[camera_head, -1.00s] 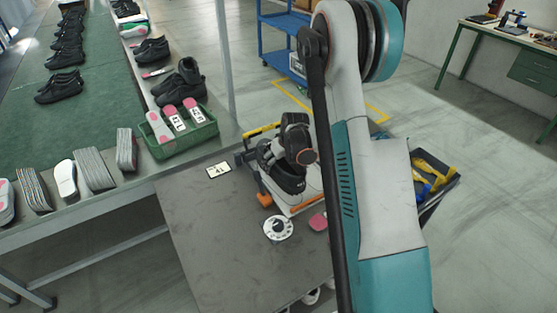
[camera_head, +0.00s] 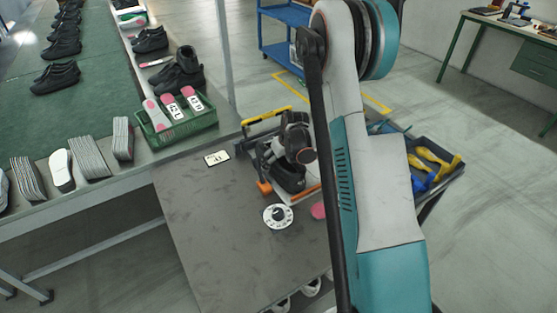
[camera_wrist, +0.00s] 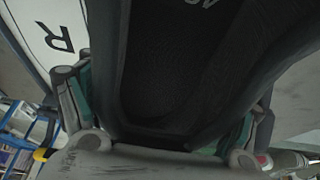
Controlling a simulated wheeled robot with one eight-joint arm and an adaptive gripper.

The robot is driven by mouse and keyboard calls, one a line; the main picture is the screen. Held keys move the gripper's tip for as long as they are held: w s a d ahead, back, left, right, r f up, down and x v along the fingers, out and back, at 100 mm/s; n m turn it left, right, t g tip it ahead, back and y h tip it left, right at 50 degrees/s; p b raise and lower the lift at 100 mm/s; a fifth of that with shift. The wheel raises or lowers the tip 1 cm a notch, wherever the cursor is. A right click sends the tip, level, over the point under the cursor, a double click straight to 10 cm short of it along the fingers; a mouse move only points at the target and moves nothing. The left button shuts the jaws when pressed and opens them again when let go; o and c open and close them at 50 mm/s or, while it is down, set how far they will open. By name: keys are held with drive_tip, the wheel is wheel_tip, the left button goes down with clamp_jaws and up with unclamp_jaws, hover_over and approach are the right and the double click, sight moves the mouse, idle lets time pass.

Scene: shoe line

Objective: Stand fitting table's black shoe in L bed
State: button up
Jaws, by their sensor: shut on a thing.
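The black shoe (camera_head: 288,180) is over the white fitting device with orange edges (camera_head: 305,196) on the dark fitting table (camera_head: 215,235). My gripper (camera_head: 299,152) is shut on the shoe from above. In the wrist view the shoe (camera_wrist: 185,70) fills the middle, between the two fingers of my gripper (camera_wrist: 165,135). A white surface marked R (camera_wrist: 58,35) shows at upper left there. The L mark is not visible. I cannot tell whether the shoe's sole touches the device.
A green basket (camera_head: 150,137) with labelled pink insoles stands behind left. A size card (camera_head: 217,158) and a round white dial (camera_head: 278,217) lie on the table. A dark bin with yellow and blue things (camera_head: 455,176) is at right. The table's front left is clear.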

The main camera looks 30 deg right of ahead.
drive_tip(key=o, duration=1.3)
drive_tip(key=shift+r+p, duration=2.5)
drive_tip(key=shift+r, duration=2.55)
